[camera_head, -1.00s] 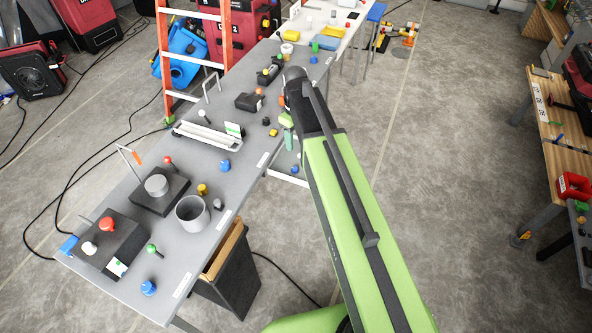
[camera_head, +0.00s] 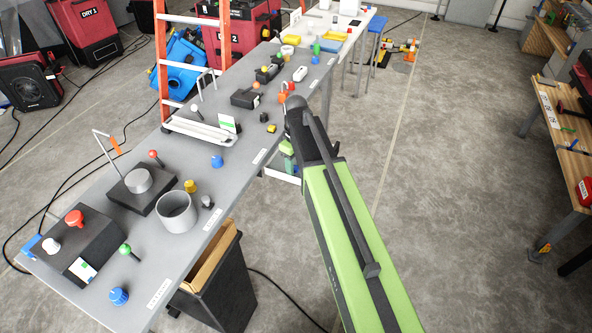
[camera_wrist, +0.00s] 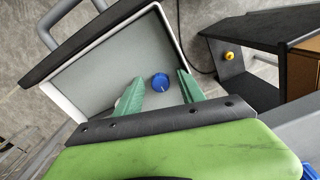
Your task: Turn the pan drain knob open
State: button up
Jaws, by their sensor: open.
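A round blue knob (camera_wrist: 160,81) with a light pointer mark is on the grey floor of a white-rimmed pan (camera_wrist: 112,70) in the wrist view. I take it to be the pan drain knob. My gripper (camera_wrist: 159,92) is open, with its two green fingers on either side of the knob's near side. I cannot tell whether either finger touches it. In the head view, my gripper (camera_head: 287,152) is low beside the bench's right edge, largely behind my arm.
A long grey bench (camera_head: 150,245) holds several knobs, a grey cup (camera_head: 177,211) and black boxes. A black bin (camera_head: 222,290) stands below its near right side. In the wrist view, a black stand with a yellow knob (camera_wrist: 229,56) is right of the pan.

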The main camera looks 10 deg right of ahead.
jog(key=shift+c, duration=0.3)
grip_shut()
jog(key=shift+m, duration=0.4)
jog(key=m, duration=0.8)
jog(key=shift+a, duration=0.15)
jog(key=m, duration=0.4)
jog(key=shift+a+m, duration=0.1)
jog(key=shift+m, duration=0.3)
jog(key=m, duration=0.4)
jog(key=shift+m, duration=0.3)
